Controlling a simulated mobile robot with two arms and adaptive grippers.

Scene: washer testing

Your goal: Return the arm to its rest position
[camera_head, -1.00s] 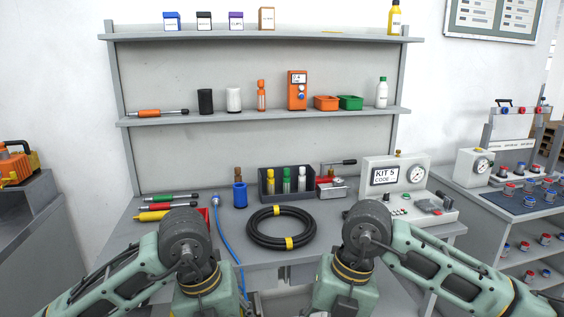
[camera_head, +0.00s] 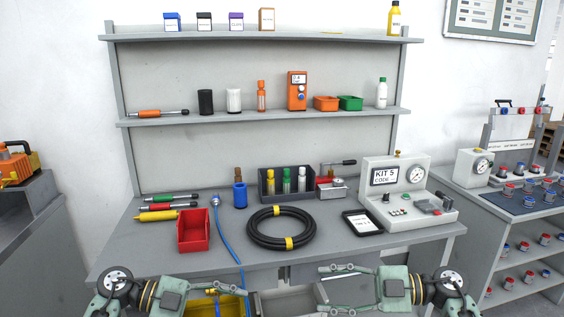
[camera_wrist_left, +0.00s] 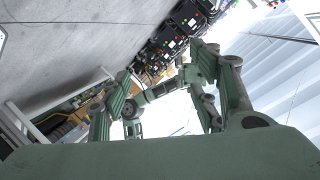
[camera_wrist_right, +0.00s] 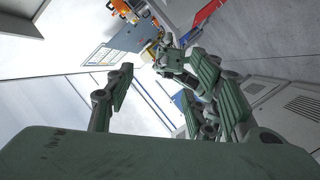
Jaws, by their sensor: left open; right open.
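Both of my arms are folded in low at the front of the workbench (camera_head: 330,240). My right gripper (camera_head: 324,289) points left, and its two fingers are spread with nothing between them. My left gripper (camera_head: 242,289) points right toward it, also open and empty, with a clear gap between the two. The spread fingers of the left gripper also show in the left wrist view (camera_wrist_left: 175,85), and those of the right gripper in the right wrist view (camera_wrist_right: 160,75). Neither gripper touches any object on the bench.
A red bin (camera_head: 194,232), black hose coil (camera_head: 281,243), black-framed tablet (camera_head: 362,223) and test unit (camera_head: 400,190) stand on the bench. A blue cable (camera_head: 228,245) hangs over its front edge. A yellow bin (camera_head: 228,307) shows below, partly behind the left gripper. A side rack (camera_head: 520,230) stands right.

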